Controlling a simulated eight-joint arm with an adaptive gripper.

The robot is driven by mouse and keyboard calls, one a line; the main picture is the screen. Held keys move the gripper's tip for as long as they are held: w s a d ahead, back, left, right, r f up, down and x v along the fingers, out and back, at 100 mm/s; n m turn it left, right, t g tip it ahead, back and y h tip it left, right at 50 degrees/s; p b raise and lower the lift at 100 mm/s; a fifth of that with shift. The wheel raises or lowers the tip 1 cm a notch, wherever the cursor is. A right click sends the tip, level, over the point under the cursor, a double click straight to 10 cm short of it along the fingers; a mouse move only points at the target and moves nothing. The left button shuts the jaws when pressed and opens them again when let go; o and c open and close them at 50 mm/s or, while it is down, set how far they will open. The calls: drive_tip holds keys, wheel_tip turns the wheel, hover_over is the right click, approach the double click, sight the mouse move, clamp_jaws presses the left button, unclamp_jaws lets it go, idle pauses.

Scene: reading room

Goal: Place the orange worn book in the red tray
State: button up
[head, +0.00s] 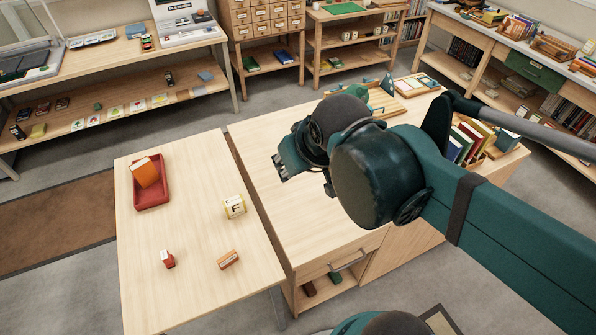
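A red tray (153,199) lies on the left table. An orange book (145,172) with pale page edges is in the tray, tilted, at its far end. A smaller orange block-like object, possibly a book (229,259), lies on the same table nearer to me. I cannot tell from this view which of the two is worn. My gripper (279,166) hangs over the left part of the right table, to the right of the tray and well apart from it. Its fingers are small and dark, and I see nothing held in them.
A cream block with a letter (235,207) and a small red object (168,259) are on the left table. A narrow gap separates it from the right table (310,225), which holds a row of books (466,140) and wooden racks. Shelves line the back.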

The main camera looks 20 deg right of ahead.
drive_tip(key=shift+s+d+f+m, duration=0.15)
drive_tip(key=shift+s+f+m, duration=0.05)
drive_tip(key=shift+s+f, duration=0.2)
drive_tip(key=shift+s+d+f+m, duration=0.15)
drive_tip(key=shift+s+f+m, duration=0.1)
drive_tip(key=shift+s, duration=0.25)
